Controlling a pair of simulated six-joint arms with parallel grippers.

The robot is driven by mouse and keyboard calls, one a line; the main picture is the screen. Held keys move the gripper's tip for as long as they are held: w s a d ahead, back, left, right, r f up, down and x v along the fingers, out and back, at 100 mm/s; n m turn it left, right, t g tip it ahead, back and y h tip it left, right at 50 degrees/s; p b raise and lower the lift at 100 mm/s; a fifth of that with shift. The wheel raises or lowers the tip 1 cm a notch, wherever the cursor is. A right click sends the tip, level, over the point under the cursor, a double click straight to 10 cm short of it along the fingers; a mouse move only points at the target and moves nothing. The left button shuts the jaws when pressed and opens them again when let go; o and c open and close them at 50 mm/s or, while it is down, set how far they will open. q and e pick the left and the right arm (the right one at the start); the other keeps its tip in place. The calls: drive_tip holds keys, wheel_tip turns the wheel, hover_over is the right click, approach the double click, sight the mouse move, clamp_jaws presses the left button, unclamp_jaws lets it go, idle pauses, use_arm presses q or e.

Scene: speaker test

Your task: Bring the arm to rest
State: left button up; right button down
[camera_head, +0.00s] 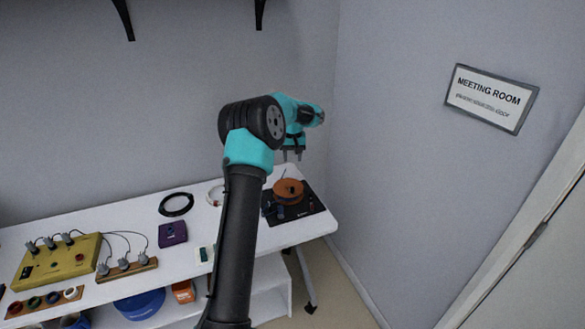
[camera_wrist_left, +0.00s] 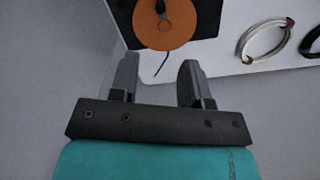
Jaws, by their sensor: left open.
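My left arm reaches up and over the white table, with its teal and black links in the middle of the head view. My left gripper (camera_head: 292,155) hangs near the table's right end, above and behind the orange round speaker (camera_head: 289,188) on its black mat (camera_head: 312,208). In the left wrist view the gripper (camera_wrist_left: 160,75) is open, with nothing between its two fingers. The orange speaker (camera_wrist_left: 165,28) lies beyond the fingertips there, apart from them, with a thin dark cable end pointing toward the gripper. My right gripper is not in view.
The white table (camera_head: 130,215) holds a yellow box with plugs (camera_head: 55,262), a wooden strip with plugs (camera_head: 127,268), a purple box (camera_head: 172,234) and a black cable coil (camera_head: 176,205). A blue bowl (camera_head: 139,304) is on the lower shelf. Walls stand behind and right.

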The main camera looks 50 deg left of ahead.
use_arm(q)
drive_tip(key=shift+r, duration=0.85)
drive_tip(key=d+f+m, duration=0.1)
drive_tip(key=d+f, duration=0.5)
drive_tip(key=d+f+m+h, duration=0.1)
drive_tip(key=d+f, duration=0.6)
drive_tip(key=d+f+m+h, duration=0.1)
drive_tip(key=d+f+m, duration=0.1)
drive_tip(key=d+f, duration=0.4)
drive_tip(key=shift+w+d+f+t, duration=0.25)
drive_tip(key=shift+d+t, duration=0.15)
drive_tip(key=shift+d, duration=0.1)
drive_tip(key=s+d+f+m+h, duration=0.1)
drive_tip(key=s+d+f, duration=0.45)
drive_tip(key=d, duration=0.35)
drive_tip(key=s+d+f+m+h, duration=0.1)
drive_tip(key=s+d+f, duration=0.4)
drive_tip(key=s+d, duration=0.3)
drive_tip(key=s+d+f+m, duration=0.1)
drive_tip(key=s+d, duration=0.6)
drive_tip(key=s, duration=0.4)
drive_tip(key=shift+s+d+f+m, duration=0.2)
drive_tip(key=shift+d+m, duration=0.1)
drive_tip(key=shift+m, duration=0.1)
drive_tip(key=shift+w, duration=0.1)
